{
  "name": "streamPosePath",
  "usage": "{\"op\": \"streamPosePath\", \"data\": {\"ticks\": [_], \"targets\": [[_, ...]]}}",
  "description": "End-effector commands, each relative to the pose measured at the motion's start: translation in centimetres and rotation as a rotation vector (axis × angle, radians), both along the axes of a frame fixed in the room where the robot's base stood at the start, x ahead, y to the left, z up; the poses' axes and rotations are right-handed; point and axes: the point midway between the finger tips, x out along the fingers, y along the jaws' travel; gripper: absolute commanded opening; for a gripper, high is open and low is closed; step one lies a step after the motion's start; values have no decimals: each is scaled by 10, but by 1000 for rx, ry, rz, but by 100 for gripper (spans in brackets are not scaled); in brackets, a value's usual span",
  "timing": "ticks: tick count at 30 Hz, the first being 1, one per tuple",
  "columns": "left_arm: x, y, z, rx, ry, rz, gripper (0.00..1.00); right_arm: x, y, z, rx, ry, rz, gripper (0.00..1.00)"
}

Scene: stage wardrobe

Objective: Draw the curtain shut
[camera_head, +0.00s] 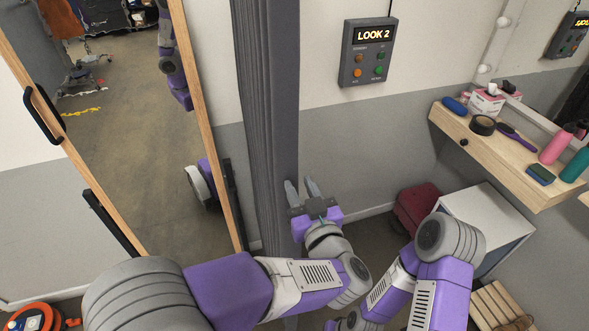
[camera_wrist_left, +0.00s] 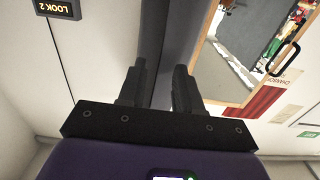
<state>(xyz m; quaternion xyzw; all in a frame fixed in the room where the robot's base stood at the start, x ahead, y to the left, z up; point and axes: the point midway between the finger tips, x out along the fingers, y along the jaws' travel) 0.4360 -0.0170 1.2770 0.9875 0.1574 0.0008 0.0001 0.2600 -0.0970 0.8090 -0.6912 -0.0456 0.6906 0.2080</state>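The curtain (camera_head: 265,110) is a tall dark grey cloth, bunched into a narrow hanging strip beside the wooden-framed mirror. My left gripper (camera_head: 302,188) is at its right edge, low down. Its two fingers are apart, one over the cloth's edge and the other against the wall behind. In the left wrist view, the curtain (camera_wrist_left: 178,45) runs up beyond the gap between the open fingers (camera_wrist_left: 160,88). I cannot tell whether the cloth lies between them. My right arm bends down at the lower right of the head view; its fingers do not show.
The tall mirror (camera_head: 130,110) stands left of the curtain, with a black handle (camera_head: 45,115). A "LOOK 2" panel (camera_head: 367,52) hangs on the wall. A wooden shelf (camera_head: 485,150) with bottles and brushes, a white cabinet (camera_head: 487,222) and a dark red case (camera_head: 413,205) stand at right.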

Motion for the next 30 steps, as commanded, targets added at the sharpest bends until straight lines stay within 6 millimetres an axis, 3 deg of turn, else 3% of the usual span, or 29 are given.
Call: {"op": "streamPosePath", "data": {"ticks": [3,9,19,26,30], "targets": [[20,7,-1,1,1,3,34,0,0,1,0,0,0,0],[40,13,0,0,0,0,34,0,0,2,0,0,0,0],[45,14,0,0,1,-2,34,0,0,2,0,0,0,0],[44,14,0,0,1,-2,0,0,0,2,0,0,0,0],[44,14,0,0,1,-2,0,0,0,2,0,-1,0,0]]}}
